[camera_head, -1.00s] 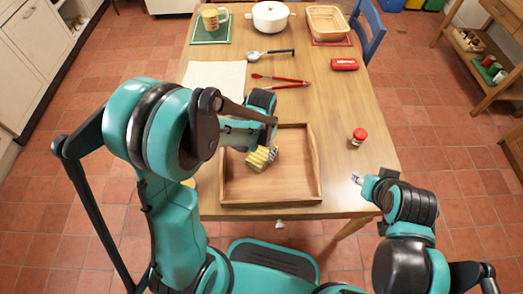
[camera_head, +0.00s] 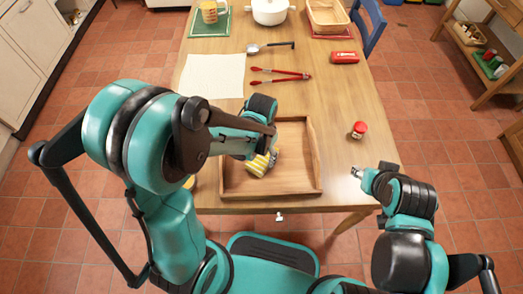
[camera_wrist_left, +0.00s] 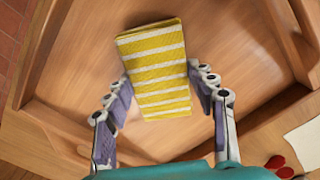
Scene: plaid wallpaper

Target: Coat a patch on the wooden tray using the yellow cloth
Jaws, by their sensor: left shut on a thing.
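The wooden tray (camera_head: 296,185) lies on the table near its front edge and also fills much of the left wrist view (camera_wrist_left: 245,60). The yellow cloth (camera_wrist_left: 157,65), folded with white stripes, is between the fingers of my left gripper (camera_wrist_left: 160,108). In the head view the cloth (camera_head: 259,165) is over the left part of the tray; I cannot tell whether it touches the tray floor. My left gripper (camera_head: 272,157) is shut on the cloth. My right gripper (camera_head: 357,171) is to the right of the tray, near the table edge; its fingers are too small to read.
A jar with a red lid (camera_head: 359,129) stands right of the tray. Red tongs (camera_head: 280,75), a ladle (camera_head: 255,48), a white sheet (camera_head: 212,76) and a red box (camera_head: 345,57) lie beyond it. A mug (camera_head: 211,12), white pot (camera_head: 269,12) and basket (camera_head: 327,16) stand at the back.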

